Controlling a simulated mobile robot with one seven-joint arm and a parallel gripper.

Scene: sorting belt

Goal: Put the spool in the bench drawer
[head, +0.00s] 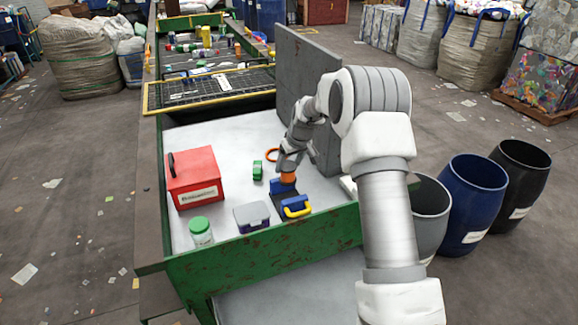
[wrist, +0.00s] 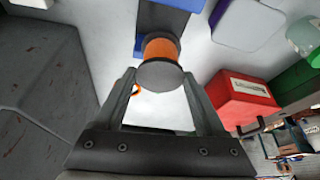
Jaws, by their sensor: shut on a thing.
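The spool (wrist: 163,48) has an orange winding between dark grey round flanges. In the wrist view its near flange sits between the two fingertips of my gripper (wrist: 158,76), which is shut on it. In the head view my gripper (head: 287,165) points down, and the orange of the spool (head: 288,178) shows just beneath it. The spool is over or on a dark pad with blue parts (head: 283,189); I cannot tell whether it touches. A red box (head: 195,180) with a black handle and white label stands at the left of the bench; I cannot tell whether it is the drawer.
A green-lidded jar (head: 201,232), a grey and purple case (head: 252,216) and a blue piece with a yellow handle (head: 296,207) stand near the front edge. A green object (head: 257,170) and an orange ring (head: 272,155) lie farther back. A grey panel (head: 300,80) rises behind my gripper.

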